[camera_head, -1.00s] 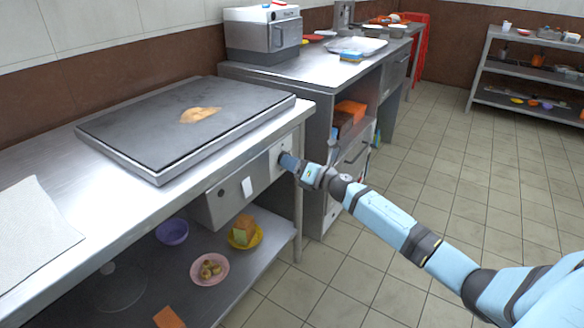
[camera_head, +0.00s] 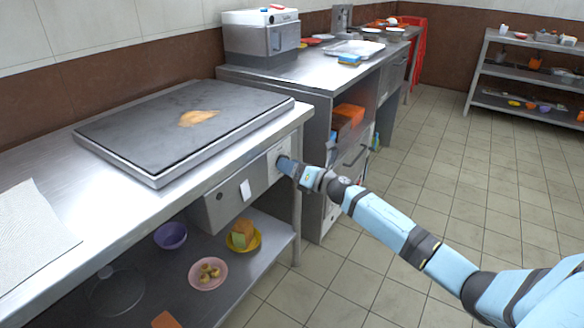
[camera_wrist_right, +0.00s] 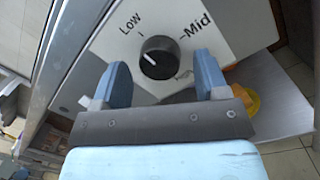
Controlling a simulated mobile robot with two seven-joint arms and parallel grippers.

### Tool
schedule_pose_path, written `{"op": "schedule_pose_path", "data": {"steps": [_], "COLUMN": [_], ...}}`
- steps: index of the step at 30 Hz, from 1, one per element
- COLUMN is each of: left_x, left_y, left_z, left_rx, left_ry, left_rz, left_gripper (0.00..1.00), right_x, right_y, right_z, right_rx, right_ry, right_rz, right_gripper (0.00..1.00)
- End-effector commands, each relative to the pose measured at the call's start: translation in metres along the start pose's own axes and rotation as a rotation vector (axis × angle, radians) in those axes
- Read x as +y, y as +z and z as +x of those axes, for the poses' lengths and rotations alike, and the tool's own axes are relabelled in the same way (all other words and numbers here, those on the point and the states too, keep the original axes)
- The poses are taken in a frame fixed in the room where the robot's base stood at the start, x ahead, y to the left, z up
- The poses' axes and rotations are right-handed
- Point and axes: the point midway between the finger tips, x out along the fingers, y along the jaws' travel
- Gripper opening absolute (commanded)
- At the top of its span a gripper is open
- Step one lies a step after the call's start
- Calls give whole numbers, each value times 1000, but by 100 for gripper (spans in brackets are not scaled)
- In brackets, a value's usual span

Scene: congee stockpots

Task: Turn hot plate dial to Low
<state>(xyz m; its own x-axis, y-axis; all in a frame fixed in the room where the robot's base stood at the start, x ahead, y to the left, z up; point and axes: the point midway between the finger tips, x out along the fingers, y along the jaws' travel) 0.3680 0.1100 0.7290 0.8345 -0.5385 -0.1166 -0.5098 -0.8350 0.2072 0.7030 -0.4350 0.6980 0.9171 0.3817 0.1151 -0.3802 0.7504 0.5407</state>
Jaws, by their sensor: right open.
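The black hot plate dial (camera_wrist_right: 158,58) sits on a white panel in the right wrist view. Its white pointer line points to the left side of the knob. The word Low is printed at upper left, Mid at right, and a third label below right is partly hidden. My right gripper (camera_wrist_right: 162,72) is open, one finger to each side of the dial's lower part. I cannot tell whether the fingers touch it. In the head view the right gripper (camera_head: 284,163) is at the control panel and hides the dial. The hot plate (camera_head: 120,148) lies on the counter above. My left gripper is out of view.
A flat tan piece of food (camera_head: 199,118) lies on the hot plate. A lower shelf (camera_head: 245,275) holds a purple bowl (camera_head: 171,235), a yellow plate (camera_head: 252,246) and a pink plate (camera_head: 208,287). The tiled floor to the right is clear.

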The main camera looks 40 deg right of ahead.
Motion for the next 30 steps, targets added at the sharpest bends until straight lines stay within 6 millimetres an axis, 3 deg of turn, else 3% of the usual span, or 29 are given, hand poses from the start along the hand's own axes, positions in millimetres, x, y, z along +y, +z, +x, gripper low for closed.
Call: {"op": "schedule_pose_path", "data": {"steps": [8,21,30], "left_x": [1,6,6], "left_y": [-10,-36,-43], "left_z": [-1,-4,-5], "left_rx": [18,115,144], "left_ry": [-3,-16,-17], "left_rz": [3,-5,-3], "left_gripper": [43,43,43], "right_x": [0,1,0], "right_y": [0,0,0], "right_z": [-25,-115,-138], "right_rx": [1,1,0], "right_ry": [-3,-2,0], "right_rz": [2,1,0], "right_gripper": [68,68,68]}}
